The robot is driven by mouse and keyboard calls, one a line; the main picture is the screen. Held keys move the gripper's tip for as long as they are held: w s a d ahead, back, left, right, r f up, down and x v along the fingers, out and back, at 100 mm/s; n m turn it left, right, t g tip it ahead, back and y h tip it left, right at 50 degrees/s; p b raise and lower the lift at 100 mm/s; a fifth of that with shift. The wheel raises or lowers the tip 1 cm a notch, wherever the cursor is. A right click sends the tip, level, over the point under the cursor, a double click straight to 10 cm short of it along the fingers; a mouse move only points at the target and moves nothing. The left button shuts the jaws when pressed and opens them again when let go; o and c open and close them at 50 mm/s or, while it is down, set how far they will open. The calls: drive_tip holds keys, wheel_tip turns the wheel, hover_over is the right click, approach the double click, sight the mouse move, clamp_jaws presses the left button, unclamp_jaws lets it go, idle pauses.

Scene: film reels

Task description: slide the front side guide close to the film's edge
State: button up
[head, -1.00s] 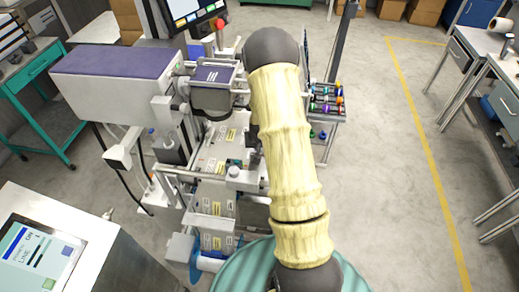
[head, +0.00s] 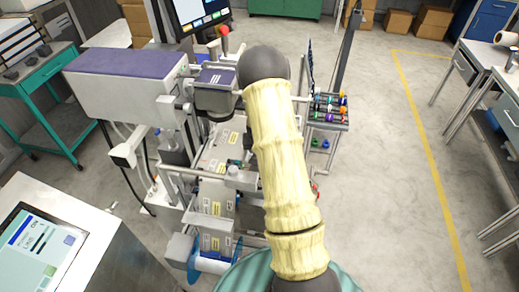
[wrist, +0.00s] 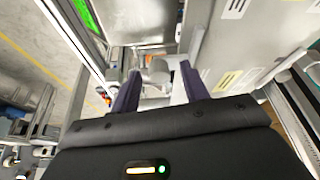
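The clear film (head: 215,208) with white and yellow labels runs through the machine in the head view, and its labelled surface (wrist: 222,60) fills the upper right of the wrist view. My gripper (wrist: 160,70) shows in the wrist view with its two dark purple fingers apart. A pale grey knob-like part (wrist: 158,74) lies between or just beyond the fingertips, and I cannot see contact. It may belong to the front side guide, but I cannot tell for sure. In the head view my arm hides my gripper and part of the film path.
A metal frame rail (wrist: 75,40) runs along the left of the wrist view. Floor at right is open.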

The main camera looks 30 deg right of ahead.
drive_tip(key=b+v, duration=0.2)
drive_tip(key=v, duration=1.5)
drive_tip(key=shift+s+a, duration=0.15)
drive_tip(key=shift+s, duration=0.05)
drive_tip(key=shift+r, duration=0.1)
